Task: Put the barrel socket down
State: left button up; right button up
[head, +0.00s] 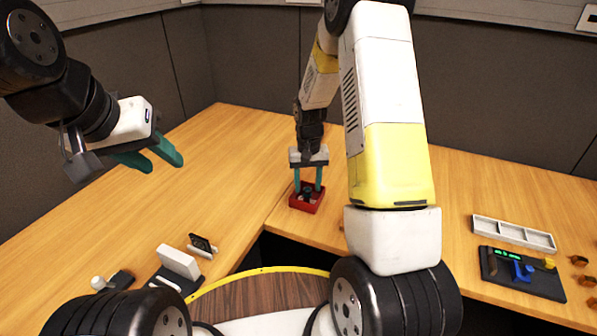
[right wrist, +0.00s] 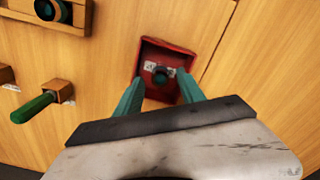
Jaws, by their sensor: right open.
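A small dark round piece, which looks like the barrel socket (right wrist: 160,77), sits in a shallow red tray (right wrist: 181,50). In the head view the red tray (head: 318,207) lies on the table near the desk seam, with the dark piece (head: 307,190) inside, partly hidden. My right gripper (head: 308,188) points down over the tray, its teal fingers apart on either side of the dark piece. In the right wrist view the open fingers (right wrist: 160,90) show a gap around it. My left gripper (head: 160,160) hangs empty in the air at the left, fingers apart.
A white compartment tray (head: 513,233) and a dark panel with green lights and a blue part (head: 522,272) lie at the right. A white block on a stand (head: 178,262) is at the front left. Wooden blocks, one with a green-handled tool (right wrist: 35,107), stand near the tray.

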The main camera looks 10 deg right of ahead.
notch_tip(320, 180, up, 11)
jog(key=s+r+t+y, duration=0.1)
jog(key=s+r+t, duration=0.2)
jog(key=s+r, duration=0.9)
jog(key=s+a+r+t, duration=0.1)
jog(key=s+r, duration=0.2)
jog(key=s, duration=0.3)
jog(key=s+a+r+n+t+y, duration=0.1)
jog(key=s+r+t, duration=0.1)
jog(key=s+r, duration=0.2)
jog(key=shift+s, duration=1.15)
jog(key=shift+a, duration=0.1)
